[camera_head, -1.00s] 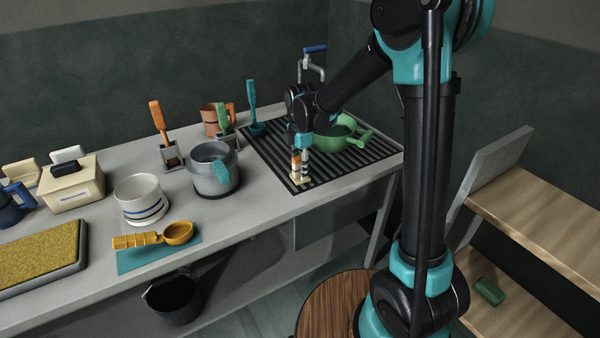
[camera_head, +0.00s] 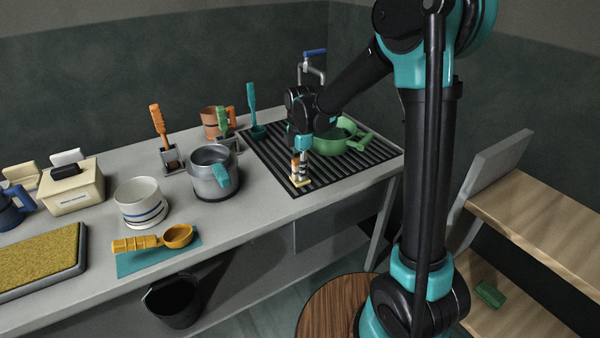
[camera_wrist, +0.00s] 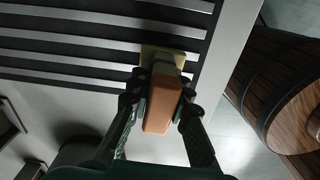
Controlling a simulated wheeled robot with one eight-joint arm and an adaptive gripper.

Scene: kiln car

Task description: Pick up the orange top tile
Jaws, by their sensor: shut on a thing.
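The orange tile (camera_wrist: 162,102) sits between the two fingers of my gripper (camera_wrist: 160,96) in the wrist view, and the gripper is shut on it. In the head view the orange tile (camera_head: 295,163) shows small, partly hidden by the dark fingers of my gripper (camera_head: 299,162). Below it is a pale yellow base (camera_head: 299,182), standing on the slatted rack (camera_head: 345,174) near its front edge. Dark and pale pieces show between tile and base. I cannot tell whether the tile still touches the piece under it.
A green pan (camera_head: 333,143) lies on the rack behind my gripper. A grey pot (camera_head: 213,176) and a white bowl (camera_head: 140,203) stand to the left. A tap (camera_head: 314,62) rises behind. The counter's front edge is close by.

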